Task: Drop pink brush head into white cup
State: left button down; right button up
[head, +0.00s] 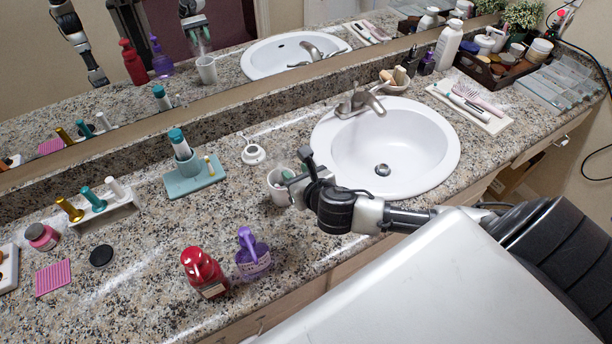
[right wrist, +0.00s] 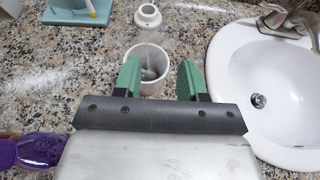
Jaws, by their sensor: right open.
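The white cup (head: 279,185) stands on the granite counter left of the sink. My right gripper (head: 292,180) is over it, pointing down, with green fingers. In the right wrist view the gripper (right wrist: 160,80) is open, its fingers apart on either side of the cup (right wrist: 134,90). A small pale, blurred item (right wrist: 150,72) shows in the cup's mouth between the fingers. I cannot tell whether it is the pink brush head. No pink brush head shows clearly elsewhere. My left gripper is not directly in view.
The sink (head: 420,150) is right of the cup, a round white stand (head: 253,154) behind it. A purple bottle (head: 252,255) and a red bottle (head: 204,272) stand near the front edge. A teal holder (head: 195,180) is to the left. The mirror reflects my arms.

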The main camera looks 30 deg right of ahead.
jog(key=v, duration=0.5)
dwell(0.4)
